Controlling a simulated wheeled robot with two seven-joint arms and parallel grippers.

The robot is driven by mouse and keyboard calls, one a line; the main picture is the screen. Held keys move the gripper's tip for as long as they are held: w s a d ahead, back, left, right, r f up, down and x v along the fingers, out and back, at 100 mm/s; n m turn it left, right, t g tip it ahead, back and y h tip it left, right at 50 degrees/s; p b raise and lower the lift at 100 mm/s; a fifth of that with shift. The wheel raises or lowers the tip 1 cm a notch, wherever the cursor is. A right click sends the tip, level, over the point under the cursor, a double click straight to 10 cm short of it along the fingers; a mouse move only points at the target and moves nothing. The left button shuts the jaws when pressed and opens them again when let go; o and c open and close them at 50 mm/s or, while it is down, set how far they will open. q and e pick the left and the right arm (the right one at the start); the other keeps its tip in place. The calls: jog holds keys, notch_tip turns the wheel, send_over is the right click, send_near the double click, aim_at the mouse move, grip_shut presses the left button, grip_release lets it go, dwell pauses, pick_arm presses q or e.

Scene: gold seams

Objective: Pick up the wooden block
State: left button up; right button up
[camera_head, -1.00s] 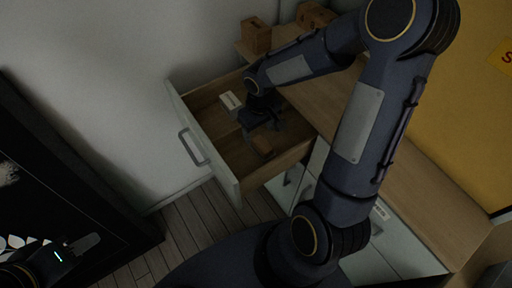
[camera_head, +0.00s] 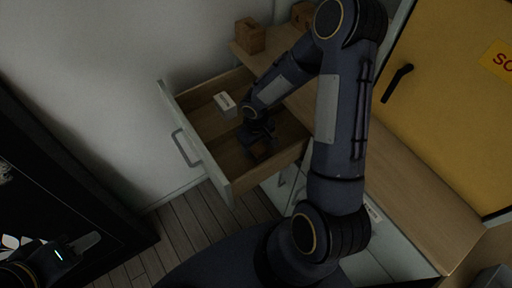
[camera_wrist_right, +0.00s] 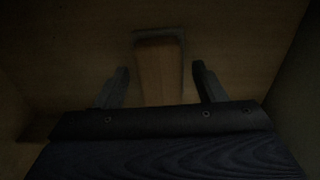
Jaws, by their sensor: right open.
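The wooden block (camera_wrist_right: 160,72) lies on the floor of the open drawer (camera_head: 207,164). In the right wrist view it lies lengthwise between the two fingers of my right gripper (camera_wrist_right: 160,88), with a gap on each side. In the head view my right gripper (camera_head: 258,142) is down inside the drawer and mostly covers the block (camera_head: 262,153). The right gripper is open. At the lower left of the head view, part of my left arm's end (camera_head: 60,258) shows; its finger state is unclear.
A small white box (camera_head: 225,104) lies in the drawer, beyond my gripper. Brown boxes (camera_head: 250,36) stand on the wooden countertop (camera_head: 410,190). The drawer walls stand close around my right gripper. A yellow door with a black handle (camera_head: 397,82) is at the right.

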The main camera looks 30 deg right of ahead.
jog(key=shift+c, duration=0.4)
jog(key=c, duration=1)
jog(key=shift+r, duration=0.15)
notch_tip(320, 180, up, 10)
jog(key=shift+f+p, duration=0.1)
jog(key=shift+p, duration=0.2)
